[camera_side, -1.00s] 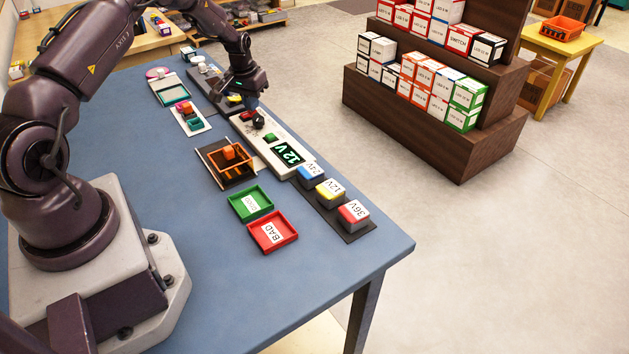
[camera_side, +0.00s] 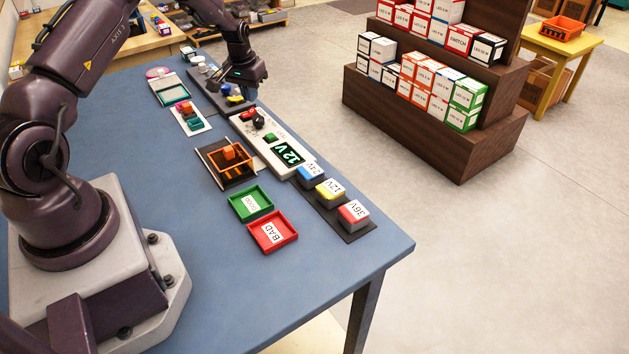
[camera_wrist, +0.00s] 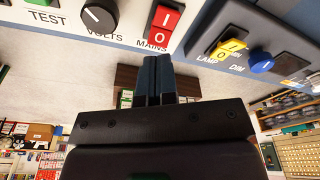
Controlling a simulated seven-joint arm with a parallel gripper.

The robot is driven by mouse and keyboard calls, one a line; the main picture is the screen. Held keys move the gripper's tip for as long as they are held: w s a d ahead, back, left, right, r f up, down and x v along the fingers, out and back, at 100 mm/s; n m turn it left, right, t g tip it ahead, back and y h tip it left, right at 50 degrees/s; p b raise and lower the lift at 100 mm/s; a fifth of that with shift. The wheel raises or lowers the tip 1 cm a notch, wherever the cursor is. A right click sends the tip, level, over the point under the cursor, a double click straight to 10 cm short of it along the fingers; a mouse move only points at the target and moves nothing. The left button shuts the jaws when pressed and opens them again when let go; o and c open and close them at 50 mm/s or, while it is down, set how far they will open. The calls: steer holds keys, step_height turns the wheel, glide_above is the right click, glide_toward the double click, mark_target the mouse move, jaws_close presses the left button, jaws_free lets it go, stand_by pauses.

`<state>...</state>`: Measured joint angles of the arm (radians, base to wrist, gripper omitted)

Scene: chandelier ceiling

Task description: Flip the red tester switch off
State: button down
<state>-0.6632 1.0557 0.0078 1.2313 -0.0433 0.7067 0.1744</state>
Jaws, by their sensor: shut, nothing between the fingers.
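The tester (camera_side: 262,137) is a long pale box on the blue table, with a lit green 12 V display (camera_side: 289,154). Its red switch (camera_side: 248,114) sits near the box's far end. In the wrist view the red switch (camera_wrist: 163,24) is a rocker marked I and O above the word MAINS, beside the black VOLTS knob (camera_wrist: 99,16). I cannot tell for sure which side is pressed. My gripper (camera_wrist: 158,62) is shut and empty, its fingertips apparently near the red switch; contact is unclear. In the side view my gripper (camera_side: 246,91) is above the tester's far end.
A dark panel with a yellow switch (camera_wrist: 229,48) and a blue DIM knob (camera_wrist: 262,62) adjoins the tester. Blue, yellow and red blocks (camera_side: 328,189) stand at its near end. Green (camera_side: 267,200) and red (camera_side: 293,231) trays lie in front. The table's near right is clear.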

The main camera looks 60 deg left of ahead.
mark_target(252, 110)
steer(key=shift+r, duration=1.85)
